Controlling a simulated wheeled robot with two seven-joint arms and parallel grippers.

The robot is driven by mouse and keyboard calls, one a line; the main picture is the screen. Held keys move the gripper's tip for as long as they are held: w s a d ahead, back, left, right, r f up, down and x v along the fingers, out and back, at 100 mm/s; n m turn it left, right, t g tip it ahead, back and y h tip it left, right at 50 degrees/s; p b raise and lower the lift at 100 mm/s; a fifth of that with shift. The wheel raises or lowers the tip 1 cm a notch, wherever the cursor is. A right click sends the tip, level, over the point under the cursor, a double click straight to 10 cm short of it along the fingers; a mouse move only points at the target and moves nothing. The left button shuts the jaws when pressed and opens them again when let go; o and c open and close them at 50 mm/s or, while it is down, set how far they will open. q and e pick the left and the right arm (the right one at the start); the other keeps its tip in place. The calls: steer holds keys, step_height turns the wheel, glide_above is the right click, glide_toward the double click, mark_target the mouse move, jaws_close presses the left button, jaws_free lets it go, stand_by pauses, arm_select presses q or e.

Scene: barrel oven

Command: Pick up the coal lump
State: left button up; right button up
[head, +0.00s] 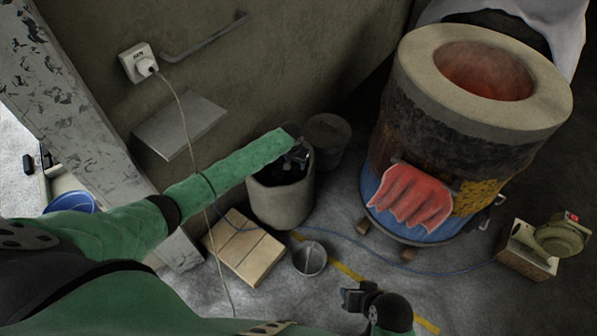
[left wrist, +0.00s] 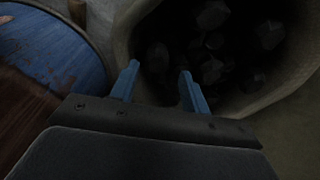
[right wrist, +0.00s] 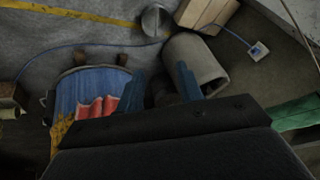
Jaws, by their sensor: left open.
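Several dark coal lumps (left wrist: 212,70) lie inside a grey-beige round container (head: 280,207), seen in the left wrist view; in the head view its inside is mostly dark. My left gripper (head: 300,158) is at the container's mouth. In the left wrist view my left gripper (left wrist: 158,88) is open, with its blue fingers apart over the container's near side and no lump clearly between them. My right gripper (right wrist: 160,85) is open and appears empty, away from the container. In the head view it is small and dark near the bottom.
The barrel oven (head: 415,130), with a red cloth (head: 412,196) on its front, stands right of the container. A dark round bin (head: 328,135) stands behind the container. A wooden box (head: 236,246) and a metal bucket (head: 310,258) stand in front. A blue cable crosses the floor.

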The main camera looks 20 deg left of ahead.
mark_target(298, 168)
arm_select(q)
steer(key=f, duration=0.1)
steer(key=w+f, duration=0.1)
steer(key=f, duration=0.2)
steer(key=shift+w+d+f, duration=0.2)
steer(key=shift+d+f, duration=0.05)
steer(key=shift+d, duration=0.05)
steer(key=shift+w+f, duration=0.1)
steer(key=shift+f, duration=0.5)
steer(key=shift+c, duration=0.3)
steer(key=c, duration=0.7)
